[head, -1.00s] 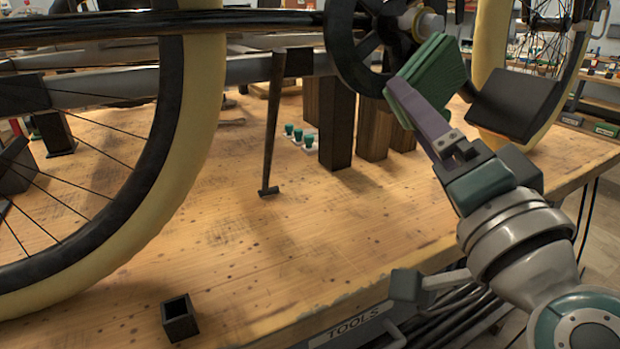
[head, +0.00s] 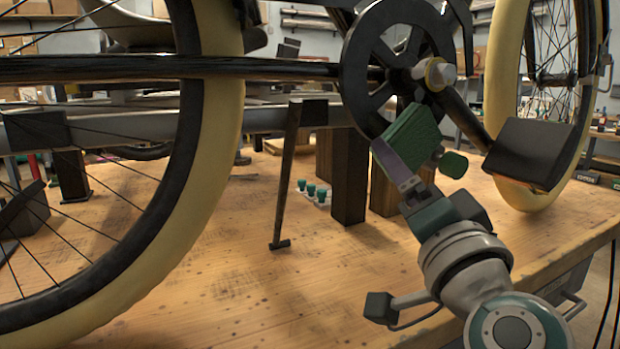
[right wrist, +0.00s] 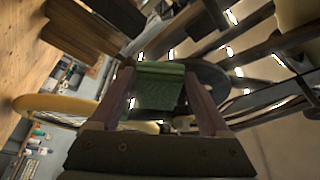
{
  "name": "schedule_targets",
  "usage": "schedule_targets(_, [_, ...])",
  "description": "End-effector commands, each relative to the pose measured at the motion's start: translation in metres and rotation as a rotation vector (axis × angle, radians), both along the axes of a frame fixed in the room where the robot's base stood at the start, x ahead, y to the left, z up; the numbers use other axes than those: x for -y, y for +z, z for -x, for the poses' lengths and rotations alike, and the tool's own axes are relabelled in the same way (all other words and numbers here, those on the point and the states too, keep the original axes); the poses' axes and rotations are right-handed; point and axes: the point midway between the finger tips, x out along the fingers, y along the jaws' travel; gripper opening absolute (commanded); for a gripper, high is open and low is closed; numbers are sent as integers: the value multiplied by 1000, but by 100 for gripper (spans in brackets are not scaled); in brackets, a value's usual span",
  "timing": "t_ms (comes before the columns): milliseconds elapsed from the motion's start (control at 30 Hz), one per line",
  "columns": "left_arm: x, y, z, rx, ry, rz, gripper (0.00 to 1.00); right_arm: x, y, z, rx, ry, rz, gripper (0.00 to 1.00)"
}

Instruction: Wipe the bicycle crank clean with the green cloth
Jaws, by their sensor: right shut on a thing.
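The green cloth (head: 413,136) is a thick folded pad just below the hub and left of the crank arm. My right gripper (head: 398,165) is shut on it. In the right wrist view the cloth (right wrist: 160,88) sits between the two purple-grey fingers of my right gripper (right wrist: 160,76). I cannot tell whether the cloth touches the crank. My left gripper is not in view.
A thin dark stand leg (head: 285,180), dark wooden blocks (head: 349,175) and small green-topped items (head: 311,190) are on the wooden workbench (head: 240,285).

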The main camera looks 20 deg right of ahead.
Motion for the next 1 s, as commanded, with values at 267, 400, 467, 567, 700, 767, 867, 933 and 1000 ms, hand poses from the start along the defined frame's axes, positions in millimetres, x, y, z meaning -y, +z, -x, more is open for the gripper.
schedule_targets(267, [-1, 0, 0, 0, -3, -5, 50, 0, 0, -1, 1, -1, 0, 36])
schedule_targets(400, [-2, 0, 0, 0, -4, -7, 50, 0, 0, -1, 1, -1, 0, 36])
schedule_targets(467, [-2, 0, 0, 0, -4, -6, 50, 0, 0, -1, 1, -1, 0, 36])
schedule_targets(567, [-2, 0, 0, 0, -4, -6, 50, 0, 0, -1, 1, -1, 0, 36])
schedule_targets(700, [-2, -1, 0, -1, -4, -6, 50, 0, 1, -3, 1, 0, 0, 36])
schedule_targets(767, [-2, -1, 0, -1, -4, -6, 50, 0, 0, -5, 2, -1, 0, 36])
schedule_targets(867, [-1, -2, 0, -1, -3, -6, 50, 0, 0, -6, 1, -1, 0, 36])
schedule_targets(933, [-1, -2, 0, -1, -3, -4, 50, 0, 0, -8, 1, -1, 0, 36])
schedule_targets(1000, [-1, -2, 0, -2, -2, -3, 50, 0, 0, -9, 1, -2, 0, 36])
